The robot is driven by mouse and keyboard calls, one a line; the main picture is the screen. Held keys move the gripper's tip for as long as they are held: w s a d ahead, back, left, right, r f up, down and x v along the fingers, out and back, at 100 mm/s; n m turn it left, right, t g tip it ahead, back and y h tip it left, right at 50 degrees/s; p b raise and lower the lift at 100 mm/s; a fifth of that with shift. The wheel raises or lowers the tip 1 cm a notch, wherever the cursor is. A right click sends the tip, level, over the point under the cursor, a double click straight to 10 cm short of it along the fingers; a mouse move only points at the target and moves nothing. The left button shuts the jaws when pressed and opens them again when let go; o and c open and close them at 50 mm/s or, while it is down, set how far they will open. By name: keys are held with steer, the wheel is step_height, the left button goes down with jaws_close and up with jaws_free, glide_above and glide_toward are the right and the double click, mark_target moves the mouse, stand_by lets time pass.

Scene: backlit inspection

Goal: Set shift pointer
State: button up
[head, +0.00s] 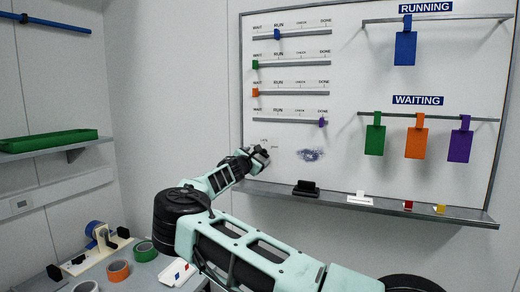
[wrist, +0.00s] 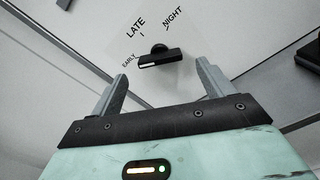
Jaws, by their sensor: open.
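The shift pointer (wrist: 160,57) is a black bar on a round knob, with a white strip toward its left end. It sits on a white panel with the words EARLY, LATE and NIGHT around it. The white-marked end lies by EARLY, at the left in the wrist view. My gripper (wrist: 162,74) is open and empty, one finger to each side of the pointer in the picture, apparently short of it. In the head view my gripper (head: 262,156) is at the lower left of the whiteboard (head: 350,80) and hides the pointer.
The board's ledge (head: 340,201) runs just below my gripper, with a black eraser (head: 306,188) on it. Coloured tags hang at right. A side table with tape rolls (head: 118,270) is at lower left.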

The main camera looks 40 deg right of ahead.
mark_target(261, 154)
steer(key=p+x, duration=0.1)
steer(key=x, duration=0.2)
steer(key=shift+w+d+r+p, duration=0.15)
steer(key=shift+d+p, duration=0.15)
steer(key=shift+w+d, duration=0.1)
steer(key=shift+d, duration=0.25)
steer(key=c, duration=1)
